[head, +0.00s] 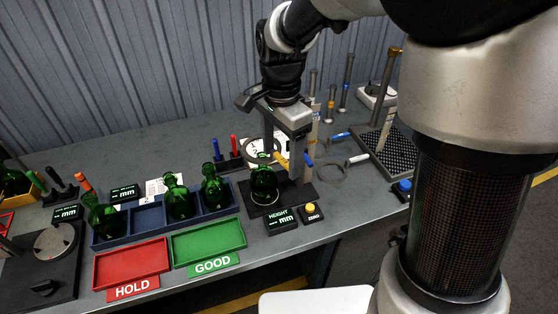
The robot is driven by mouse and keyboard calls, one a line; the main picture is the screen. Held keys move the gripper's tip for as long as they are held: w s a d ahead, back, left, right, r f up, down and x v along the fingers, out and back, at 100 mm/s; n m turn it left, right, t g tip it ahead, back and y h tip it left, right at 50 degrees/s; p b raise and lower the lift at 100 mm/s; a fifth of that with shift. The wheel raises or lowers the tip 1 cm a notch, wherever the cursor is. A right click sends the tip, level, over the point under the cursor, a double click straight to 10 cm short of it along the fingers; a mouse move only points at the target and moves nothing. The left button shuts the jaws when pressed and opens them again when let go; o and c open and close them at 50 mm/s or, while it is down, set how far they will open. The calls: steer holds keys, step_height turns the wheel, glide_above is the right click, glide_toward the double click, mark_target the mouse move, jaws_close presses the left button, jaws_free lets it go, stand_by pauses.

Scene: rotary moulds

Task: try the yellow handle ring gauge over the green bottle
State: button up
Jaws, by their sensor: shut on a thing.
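The green bottle (264,182) stands upright on the dark base of the height gauge, at the centre of the head view. The yellow handle (281,160) of the ring gauge shows just right of the bottle's neck. Its thin dark ring (249,150) appears at the height of the bottle's top; I cannot tell whether it is around the neck or in front of it. My gripper (284,151) is above and beside the bottle, shut on the yellow handle ring gauge. The grey upright and my wrist partly hide the fingertips.
A blue rack (224,213) holds several green bottles at left. Red HOLD (105,270) and green GOOD (188,249) trays lie in front. The HEIGHT display (282,220) is close to the bottle. Other ring gauges (330,180) and a dark grid block (386,158) are at right.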

steer(key=shift+f, duration=0.15)
steer(key=shift+f+b, duration=2.05)
steer(key=shift+f, duration=0.8)
steer(key=shift+f+b, duration=2.15)
steer(key=shift+f, duration=1.05)
stand_by(0.8)
steer(key=shift+r, duration=0.1)
steer(key=shift+r+p, duration=1.85)
steer(key=shift+r, duration=0.4)
